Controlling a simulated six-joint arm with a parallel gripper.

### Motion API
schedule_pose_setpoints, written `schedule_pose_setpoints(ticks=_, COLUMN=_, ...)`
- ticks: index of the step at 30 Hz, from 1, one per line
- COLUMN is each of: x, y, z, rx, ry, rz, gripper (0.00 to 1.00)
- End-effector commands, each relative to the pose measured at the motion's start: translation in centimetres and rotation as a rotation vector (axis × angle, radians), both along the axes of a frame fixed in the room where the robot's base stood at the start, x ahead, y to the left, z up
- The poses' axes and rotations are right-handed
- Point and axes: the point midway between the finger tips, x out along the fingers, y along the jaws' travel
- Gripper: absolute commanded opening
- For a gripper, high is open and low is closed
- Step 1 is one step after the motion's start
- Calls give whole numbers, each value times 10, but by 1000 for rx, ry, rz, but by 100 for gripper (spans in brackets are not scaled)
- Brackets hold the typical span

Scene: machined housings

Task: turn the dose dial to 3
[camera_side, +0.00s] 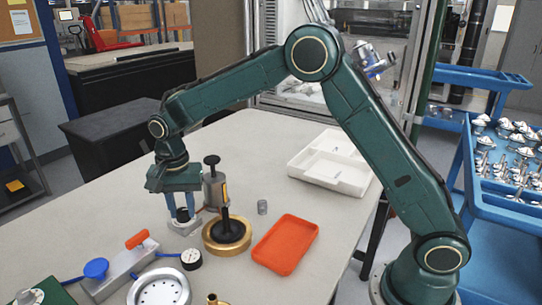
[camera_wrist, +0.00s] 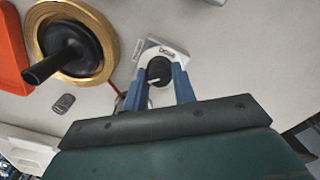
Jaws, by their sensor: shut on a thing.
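The dose dial is a dark round knob (camera_wrist: 159,69) with a pale pointer mark on a small light-grey base (camera_wrist: 147,49). In the wrist view the base carries small markings, too small to read, so I cannot tell which number the pointer is at. My gripper (camera_wrist: 160,77) has its two blue fingers shut on the knob, one on each side. In the side view my gripper (camera_side: 182,210) reaches down onto the knob, mostly hidden between the fingers, and the grey base (camera_side: 184,230) stands on the table.
A brass ring with a black handle (camera_side: 227,236) stands close to the right. Behind it is a grey canister with a black plunger (camera_side: 214,188). An orange tray (camera_side: 285,244), small metal cylinder (camera_side: 262,207) and white compartment tray (camera_side: 330,165) lie rightward.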

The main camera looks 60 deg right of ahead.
Motion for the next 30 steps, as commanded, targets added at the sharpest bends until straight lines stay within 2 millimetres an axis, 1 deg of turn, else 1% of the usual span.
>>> schedule_pose_setpoints(ticks=30, x=1, y=0, z=1, rx=0, ry=-2, rz=948, gripper=4)
